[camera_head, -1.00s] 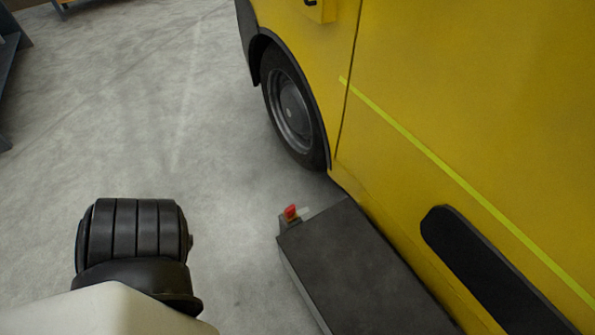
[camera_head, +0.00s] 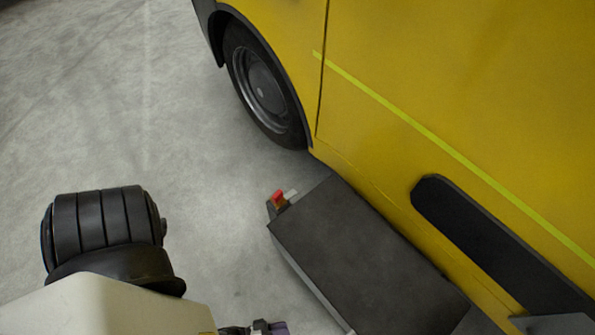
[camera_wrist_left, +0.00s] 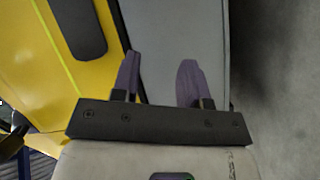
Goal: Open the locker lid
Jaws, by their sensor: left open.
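The locker is a long, low dark grey box beside the yellow vehicle; its side (camera_head: 308,288) shows in the head view. Its flat dark lid (camera_head: 365,250) looks shut. My left gripper (camera_head: 265,328) is only partly seen at the bottom edge, left of the locker. In the left wrist view the two purple fingers (camera_wrist_left: 160,62) are apart with nothing between them, over a plain grey surface (camera_wrist_left: 180,30), probably the locker. My right gripper is not in view.
The yellow vehicle (camera_head: 450,80) stands along the locker's right side, with a black wheel (camera_head: 262,85) and a dark side strip (camera_head: 480,235). Grey concrete floor (camera_head: 110,110) is clear to the left. My own arm fills the lower left.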

